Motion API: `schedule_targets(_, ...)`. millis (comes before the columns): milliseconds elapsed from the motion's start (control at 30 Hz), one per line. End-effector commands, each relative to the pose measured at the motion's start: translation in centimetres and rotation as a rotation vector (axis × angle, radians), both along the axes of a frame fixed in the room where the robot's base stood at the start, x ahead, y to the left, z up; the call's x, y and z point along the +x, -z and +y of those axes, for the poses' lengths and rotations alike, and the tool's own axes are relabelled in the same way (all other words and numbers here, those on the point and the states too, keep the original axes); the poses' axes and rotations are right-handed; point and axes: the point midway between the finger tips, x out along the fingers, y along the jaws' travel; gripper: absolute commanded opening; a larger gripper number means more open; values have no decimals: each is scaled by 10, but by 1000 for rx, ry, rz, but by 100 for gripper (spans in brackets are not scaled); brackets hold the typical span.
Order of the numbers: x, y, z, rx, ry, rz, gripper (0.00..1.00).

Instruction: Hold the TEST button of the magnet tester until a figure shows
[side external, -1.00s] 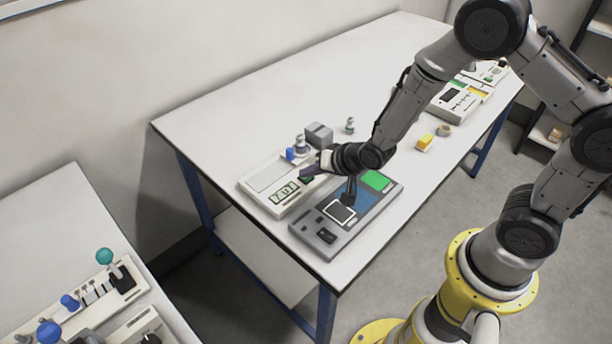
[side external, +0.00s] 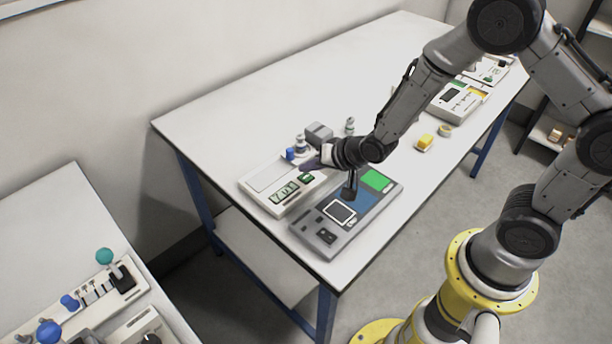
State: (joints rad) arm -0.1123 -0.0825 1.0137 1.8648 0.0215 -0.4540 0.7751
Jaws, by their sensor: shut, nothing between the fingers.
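Two devices lie side by side at the table's near left end; no label is legible, so I cannot tell for certain which is the magnet tester. The white device (side external: 262,181) has a green-edged display (side external: 284,193) with marks too small to read and a small dark green piece (side external: 306,178). The grey and blue device (side external: 327,219) has a white-framed dark screen (side external: 339,212), a green pad (side external: 376,180) and a black post (side external: 350,189). My gripper (side external: 309,166) is shut and empty, its dark purplish tips over the white device's right end. Contact cannot be made out.
A grey block (side external: 319,133), a blue knob (side external: 290,154) and small metal weights (side external: 350,125) stand behind the white device. A yellow block (side external: 425,141) lies to the right, with more instruments (side external: 458,100) beyond. The table's middle back is clear.

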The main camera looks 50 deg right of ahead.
Motion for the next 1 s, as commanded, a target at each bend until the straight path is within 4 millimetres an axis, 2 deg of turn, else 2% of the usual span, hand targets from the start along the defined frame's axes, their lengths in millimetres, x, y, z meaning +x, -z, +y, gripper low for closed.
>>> schedule_targets(167, 0, -9, 0, 0, 0, -1, 0)
schedule_targets(600, 1, -47, 0, 0, 0, -3, 0)
schedule_targets(1000, 0, -50, -1, 0, 1, -1, 0)
